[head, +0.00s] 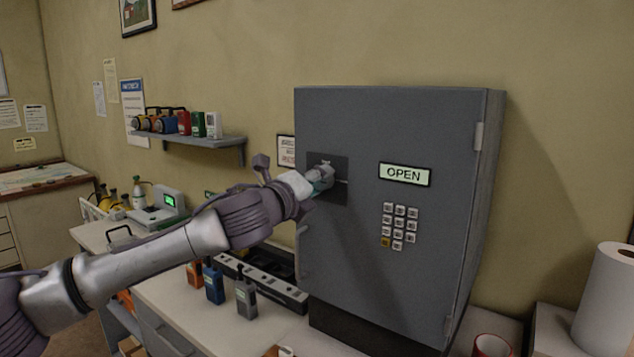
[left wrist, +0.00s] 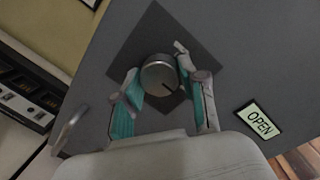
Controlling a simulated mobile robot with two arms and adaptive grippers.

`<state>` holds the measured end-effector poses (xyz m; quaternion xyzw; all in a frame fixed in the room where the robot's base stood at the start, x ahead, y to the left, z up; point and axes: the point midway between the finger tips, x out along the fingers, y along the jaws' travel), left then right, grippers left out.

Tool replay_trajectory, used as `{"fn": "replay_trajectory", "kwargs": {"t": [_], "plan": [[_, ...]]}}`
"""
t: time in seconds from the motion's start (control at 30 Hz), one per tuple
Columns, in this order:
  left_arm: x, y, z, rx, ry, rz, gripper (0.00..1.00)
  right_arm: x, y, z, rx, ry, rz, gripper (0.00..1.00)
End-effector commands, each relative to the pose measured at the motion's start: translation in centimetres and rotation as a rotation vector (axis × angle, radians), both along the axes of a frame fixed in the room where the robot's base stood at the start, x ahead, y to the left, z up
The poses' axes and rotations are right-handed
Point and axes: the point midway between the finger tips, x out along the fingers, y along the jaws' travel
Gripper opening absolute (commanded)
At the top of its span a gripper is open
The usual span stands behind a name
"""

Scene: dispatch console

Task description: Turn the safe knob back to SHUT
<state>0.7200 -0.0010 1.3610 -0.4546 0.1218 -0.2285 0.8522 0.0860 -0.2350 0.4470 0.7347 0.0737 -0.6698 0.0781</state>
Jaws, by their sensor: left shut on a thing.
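The grey safe (head: 400,130) stands on the counter with its door closed against the body. Its display (head: 404,174) reads OPEN, and the display shows in the left wrist view (left wrist: 259,121) too. The round metal safe knob (left wrist: 160,76) sits on a dark square plate (left wrist: 150,32); a dark pointer line shows on its face. My left gripper (left wrist: 158,84) has its two teal-padded fingers around the knob, one on each side, and is shut on it. In the head view my left gripper (head: 322,178) covers most of the knob. My right gripper is not in view.
A keypad (head: 399,226) is below the display. Several radios, including a grey one (head: 245,297), stand on the counter near a charging rack (head: 262,284). A paper roll (head: 604,298) and a red mug (head: 491,345) are at the right. A wall shelf (head: 195,141) holds several devices.

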Motion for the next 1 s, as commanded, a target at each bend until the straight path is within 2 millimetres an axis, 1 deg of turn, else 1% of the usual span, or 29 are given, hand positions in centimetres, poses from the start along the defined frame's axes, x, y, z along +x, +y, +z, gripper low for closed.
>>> {"fn": "replay_trajectory", "kwargs": {"t": [0.07,0.27,0.47,0.67,1.0], "plan": [[0.0,0.0,0.0,0.0,0.001,0.001,0.07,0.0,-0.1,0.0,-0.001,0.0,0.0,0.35],[0.0,0.0,0.0,-0.011,0.01,0.001,0.07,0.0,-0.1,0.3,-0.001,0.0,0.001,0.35],[0.0,0.0,0.2,-0.073,0.056,0.001,0.07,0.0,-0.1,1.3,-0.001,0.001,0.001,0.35],[0.0,0.0,0.3,-0.192,0.144,0.001,0.07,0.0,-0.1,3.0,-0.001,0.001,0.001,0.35],[0.0,0.0,0.3,-0.452,0.333,0.001,0.07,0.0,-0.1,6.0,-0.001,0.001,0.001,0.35]]}}
